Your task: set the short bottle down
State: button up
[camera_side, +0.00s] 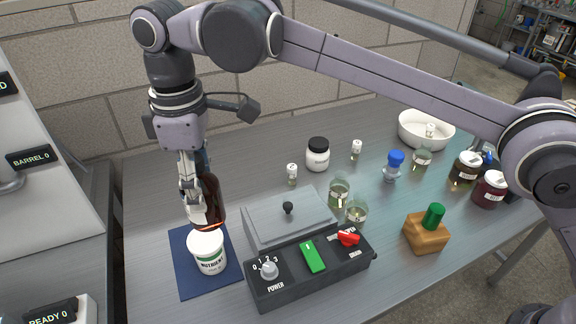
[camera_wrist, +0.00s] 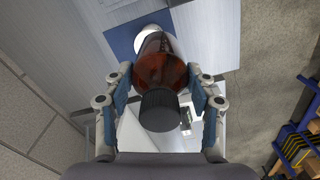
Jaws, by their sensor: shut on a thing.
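My gripper (camera_side: 194,203) is shut on a short brown bottle (camera_side: 213,203). The bottle is nearly upright, its base low over or just behind a white tub labelled NUTRIENT (camera_side: 208,253); I cannot tell whether they touch. The fingers and wrist hide its upper part in the side view. In the wrist view the bottle (camera_wrist: 160,71) is between both fingers, with its black cap (camera_wrist: 160,111) towards the camera. A blue mat (camera_side: 190,278) lies under the tub and shows past the bottle in the wrist view (camera_wrist: 122,38).
A grey control box (camera_side: 272,290) with a knob, green switch and red lever stands right of the mat, with a lidded grey unit (camera_side: 285,219) behind it. A black-capped white jar (camera_side: 317,156), small vials and glassware stand farther back. A wooden block (camera_side: 425,236) is at right.

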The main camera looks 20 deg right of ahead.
jog(key=w+d+r+m, duration=0.1)
jog(key=w+d+m, duration=0.2)
jog(key=d, duration=0.9)
jog(key=w+d+m, duration=0.3)
jog(key=d, duration=0.9)
jog(key=w+d+r+m, duration=0.1)
jog(key=w+d+m, duration=0.2)
jog(key=d, duration=1)
jog(key=s+d+m, duration=0.3)
jog(key=s+d, duration=0.1)
jog(key=d, duration=0.5)
jog(key=s+d+m, duration=0.2)
jog(key=s+d, duration=0.2)
jog(key=d, duration=0.4)
jog(key=s+d+f+m, duration=0.3)
jog(key=s+d+m, duration=0.3)
jog(key=s+d, duration=0.6)
jog(key=shift+w+a+f, duration=1.25)
jog(key=shift+a+f, duration=0.1)
jog(key=shift+f, duration=1.4)
jog(key=shift+w+a+f, duration=1.3)
jog(key=shift+f, duration=1.45)
jog(key=shift+w+a+f, duration=1.25)
jog(key=shift+a+f, duration=0.1)
jog(key=shift+f, duration=1.4)
jog(key=shift+f, duration=0.15)
